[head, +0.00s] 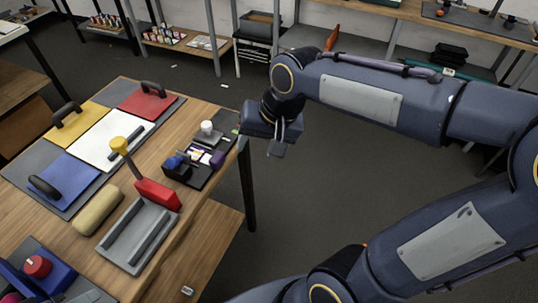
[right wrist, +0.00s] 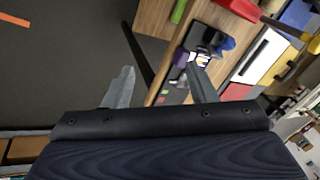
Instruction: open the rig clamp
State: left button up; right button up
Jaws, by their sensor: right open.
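The small rig is a dark plate (head: 199,180) near the table's right edge. It carries a black block with a blue part (head: 175,161), a purple piece (head: 217,159) and a white round piece (head: 207,128). Which of these is the clamp I cannot tell for sure. In the right wrist view the blue part (right wrist: 226,43) and purple piece (right wrist: 180,58) show beyond the fingers. My right gripper (head: 279,148) is open and empty, off the table's edge to the right of the rig; its fingers stand apart in the wrist view (right wrist: 160,86). My left gripper is out of view.
A red block (head: 158,194) with a yellow-topped handle and a grey tray (head: 138,238) lie in front of the rig. A tan roll (head: 98,210) and coloured boards with black handles (head: 98,140) are left. Floor right of the table is clear.

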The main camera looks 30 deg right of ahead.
jog(key=shift+s+d+f+n, duration=0.15)
jog(key=shift+s+d+f, duration=0.1)
jog(key=shift+s, duration=0.55)
jog(key=shift+s+d+f+n, duration=0.1)
jog(key=shift+s+d+n, duration=0.1)
jog(key=shift+s, duration=0.55)
jog(key=shift+w, duration=0.1)
